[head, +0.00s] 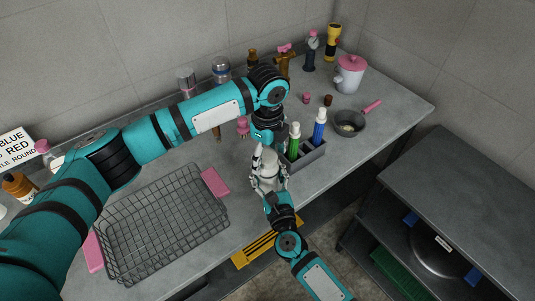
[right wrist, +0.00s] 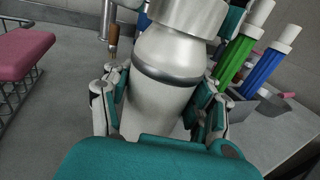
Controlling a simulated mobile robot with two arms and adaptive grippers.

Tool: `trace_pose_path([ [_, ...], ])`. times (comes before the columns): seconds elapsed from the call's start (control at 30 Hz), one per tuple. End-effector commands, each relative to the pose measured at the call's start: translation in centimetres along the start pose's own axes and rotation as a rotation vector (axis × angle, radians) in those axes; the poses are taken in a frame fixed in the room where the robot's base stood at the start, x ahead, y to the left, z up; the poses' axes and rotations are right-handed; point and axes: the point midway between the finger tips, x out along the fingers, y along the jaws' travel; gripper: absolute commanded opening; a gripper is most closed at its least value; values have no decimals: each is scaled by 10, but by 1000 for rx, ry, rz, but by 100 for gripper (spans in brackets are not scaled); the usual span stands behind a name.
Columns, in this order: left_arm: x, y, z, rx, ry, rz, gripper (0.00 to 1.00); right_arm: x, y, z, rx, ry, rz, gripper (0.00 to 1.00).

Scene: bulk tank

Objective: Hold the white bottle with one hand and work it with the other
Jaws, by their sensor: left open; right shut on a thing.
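The white bottle (right wrist: 160,88), with a grey band round its shoulder and a wide pale top, stands between the fingers of my right gripper (right wrist: 163,112), which is shut on its body. In the head view the bottle (head: 266,160) is small and partly covered by both grippers, over the counter's front part. My left gripper (head: 267,146) comes down from above and is open at the bottle's top. In the right wrist view, teal finger parts show on both sides of that top. Whether they touch it I cannot tell.
A grey caddy (head: 309,156) with green and blue bottles stands close to the right. A wire basket (head: 160,220) with pink handles lies left. A pan (head: 349,123), a white mug with a pink lid (head: 350,73) and several small items stand further back. A lower shelf unit (head: 460,190) is right.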

Motion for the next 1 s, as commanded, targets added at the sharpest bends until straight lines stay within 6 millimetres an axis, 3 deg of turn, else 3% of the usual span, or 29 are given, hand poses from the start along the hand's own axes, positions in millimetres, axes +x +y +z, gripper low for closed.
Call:
trace_pose_path([
  [0.17,-17,-1,0,1,1,-3,73,0,0,0,0,1,1,0],
  [0.6,-103,-1,0,-1,-1,-3,73,0,0,0,0,1,1,0],
  [0.8,-119,-1,0,0,0,-1,73,0,0,0,0,1,1,0],
  [1.0,-120,0,0,0,0,0,73,0,0,0,0,1,1,0],
])
